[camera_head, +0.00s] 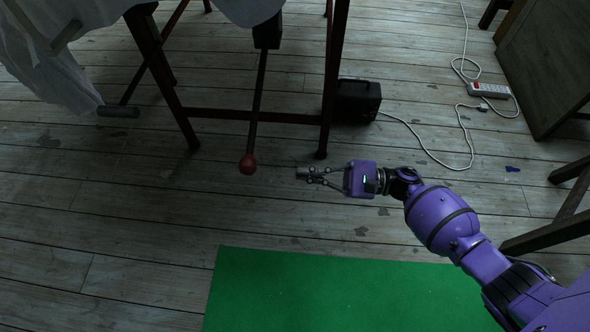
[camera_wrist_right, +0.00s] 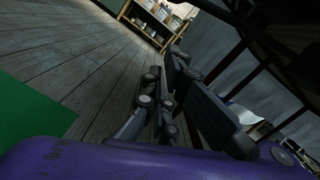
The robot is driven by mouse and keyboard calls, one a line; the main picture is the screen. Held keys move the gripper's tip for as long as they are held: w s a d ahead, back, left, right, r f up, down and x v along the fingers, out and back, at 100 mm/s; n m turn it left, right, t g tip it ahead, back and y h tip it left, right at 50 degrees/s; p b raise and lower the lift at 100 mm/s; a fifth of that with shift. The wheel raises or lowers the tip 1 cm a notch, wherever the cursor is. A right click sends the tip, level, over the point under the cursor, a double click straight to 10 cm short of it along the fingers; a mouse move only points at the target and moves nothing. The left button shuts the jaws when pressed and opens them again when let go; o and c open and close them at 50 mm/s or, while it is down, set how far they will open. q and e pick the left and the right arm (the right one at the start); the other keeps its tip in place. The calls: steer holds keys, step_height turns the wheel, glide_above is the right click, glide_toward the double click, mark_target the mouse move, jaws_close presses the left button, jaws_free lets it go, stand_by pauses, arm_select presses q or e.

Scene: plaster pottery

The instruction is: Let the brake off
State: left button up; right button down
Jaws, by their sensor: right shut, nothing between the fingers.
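The brake lever is a dark rod (camera_head: 260,97) with a red ball knob (camera_head: 248,164) at its lower end. It runs down from a dark block (camera_head: 267,32) under the table in the head view. My right gripper (camera_head: 303,173) is shut and empty. It is to the right of the red knob, with a gap between them in the picture. In the right wrist view its dark fingers (camera_wrist_right: 168,105) show close up, with nothing held. I cannot make out the knob in that view. My left gripper is not in view.
A dark wooden table leg (camera_head: 333,80) and crossbar (camera_head: 250,116) stand close to the lever. A black box (camera_head: 357,100) with a white cable (camera_head: 425,150) sits behind my right gripper. A green mat (camera_head: 330,295) lies in front on the plank floor. A power strip (camera_head: 489,90) lies at right.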

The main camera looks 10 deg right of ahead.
arm_select(q)
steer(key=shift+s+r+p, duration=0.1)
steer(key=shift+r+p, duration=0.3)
steer(key=shift+p, duration=0.05)
arm_select(e)
steer(key=a+r, duration=0.4)
steer(key=a, duration=0.5)
steer(key=shift+w+r, duration=0.15)
steer(key=shift+w, duration=0.25)
